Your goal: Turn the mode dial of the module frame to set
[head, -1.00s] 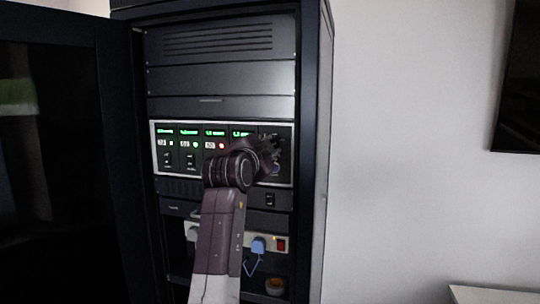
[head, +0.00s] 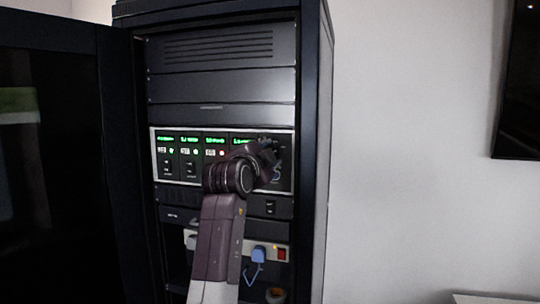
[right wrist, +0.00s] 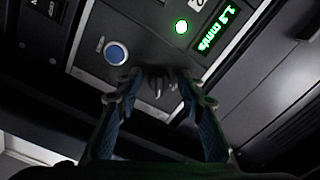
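The module frame (head: 153,158) is a pale-rimmed panel in the open rack, with modules side by side carrying green displays and small lights. My right gripper (head: 268,158) is at its right-hand module and hides much of it in the head view. In the right wrist view, a dark mode dial (right wrist: 157,82) sits between the two fingers of my right gripper (right wrist: 158,88). The fingers look spread around it; contact is not clear. A blue button (right wrist: 116,53), a lit green lamp (right wrist: 181,27) and a green display (right wrist: 218,27) are nearby. My left gripper is not in view.
The rack door (head: 60,160) stands open at the left. Below the frame are a power strip with a blue plug (head: 258,254) and a red switch (head: 282,254), and an orange-topped round item (head: 275,295).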

